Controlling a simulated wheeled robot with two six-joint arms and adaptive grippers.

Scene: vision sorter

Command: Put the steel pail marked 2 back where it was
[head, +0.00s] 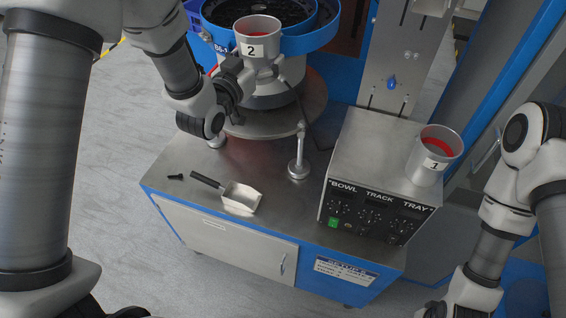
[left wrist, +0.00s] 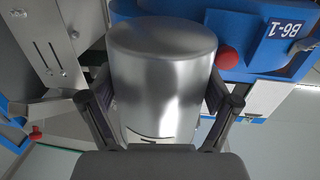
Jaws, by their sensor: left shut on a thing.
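The steel pail marked 2 (head: 258,33) is held up in front of the blue bowl feeder, with red showing inside it. My left gripper (head: 254,71) is shut on this pail. In the left wrist view the pail (left wrist: 160,75) fills the middle between the two fingers of the left gripper (left wrist: 160,110), its bottom toward the top of the picture. Another steel pail, marked 1 (head: 431,158), stands on top of the control box at the right, also with red inside. My right arm is at the right edge; its gripper is not in view.
The blue bowl feeder (head: 300,44) stands behind the held pail. The control box (head: 362,150) is at the right of the steel bench (head: 166,165).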

